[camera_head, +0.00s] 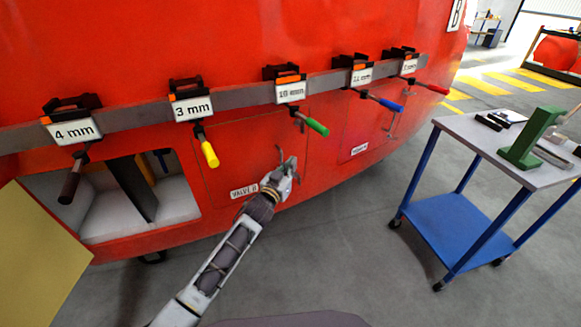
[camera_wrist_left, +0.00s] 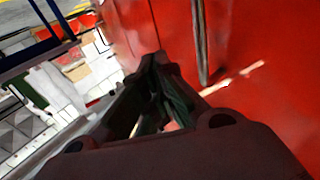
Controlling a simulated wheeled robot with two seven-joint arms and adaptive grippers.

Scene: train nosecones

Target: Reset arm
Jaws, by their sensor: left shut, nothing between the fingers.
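My left gripper (camera_head: 286,160) is in front of the red nosecone (camera_head: 240,150), above and to the right of the "VALVE B" label (camera_head: 244,191). It is shut and holds nothing. In the left wrist view its dark fingers (camera_wrist_left: 160,62) come together near the red surface, and I cannot tell whether they touch it. My right gripper is not in view.
Tools with coloured handles, such as the yellow one (camera_head: 208,152) and the green one (camera_head: 316,127), hang from a grey rail (camera_head: 238,98). An open compartment (camera_head: 180,203) lies at the left. A blue cart (camera_head: 455,220) stands right. Floor between is clear.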

